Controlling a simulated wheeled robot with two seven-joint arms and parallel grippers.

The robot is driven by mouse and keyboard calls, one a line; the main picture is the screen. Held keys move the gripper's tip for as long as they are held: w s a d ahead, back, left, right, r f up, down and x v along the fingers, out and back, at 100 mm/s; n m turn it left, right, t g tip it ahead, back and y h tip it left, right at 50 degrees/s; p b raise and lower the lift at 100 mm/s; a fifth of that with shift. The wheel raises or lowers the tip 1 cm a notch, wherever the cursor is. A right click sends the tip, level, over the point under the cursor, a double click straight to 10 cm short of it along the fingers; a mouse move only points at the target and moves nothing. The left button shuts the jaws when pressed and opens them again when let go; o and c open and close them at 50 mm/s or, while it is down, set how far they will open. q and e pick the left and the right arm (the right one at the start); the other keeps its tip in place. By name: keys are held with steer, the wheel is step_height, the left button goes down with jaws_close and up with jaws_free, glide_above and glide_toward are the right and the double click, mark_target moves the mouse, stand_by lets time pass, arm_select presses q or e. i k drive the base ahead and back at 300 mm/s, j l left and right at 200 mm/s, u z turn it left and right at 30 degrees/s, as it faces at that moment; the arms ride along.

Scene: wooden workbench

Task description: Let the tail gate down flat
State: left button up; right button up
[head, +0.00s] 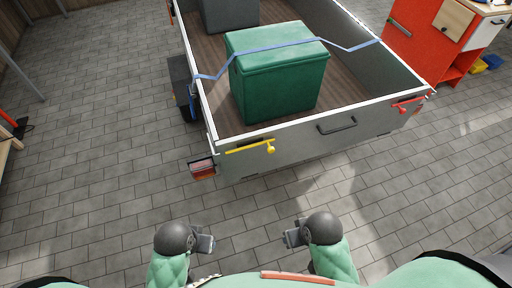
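The trailer's grey tail gate (295,148) stands upright at the near end of the trailer, with a dark handle (337,125) on its outer face. A yellow latch lever (252,147) lies across its left top corner. A red latch lever (409,104) lies across its right top corner. My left gripper (212,243) is low in front of the trailer and apart from the gate. My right gripper (287,239) is beside it, also apart from the gate. Both look empty; the finger gaps are too small to read.
A green box (279,80) stands on the trailer bed behind the gate, under a blue strap (265,48). A dark grey box (231,12) is farther in. A red tail light (202,169) sticks out at the left corner. The paved floor (110,200) before the gate is clear.

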mark_target(298, 140)
steer(key=i+l+z, duration=0.1)
steer(key=l+z, duration=0.3)
steer(key=i+l+z, duration=0.2)
steer(key=l+z, duration=0.2)
steer(key=i+l+z, duration=0.2)
steer(key=l+z, duration=0.25)
steer(key=j, duration=0.1)
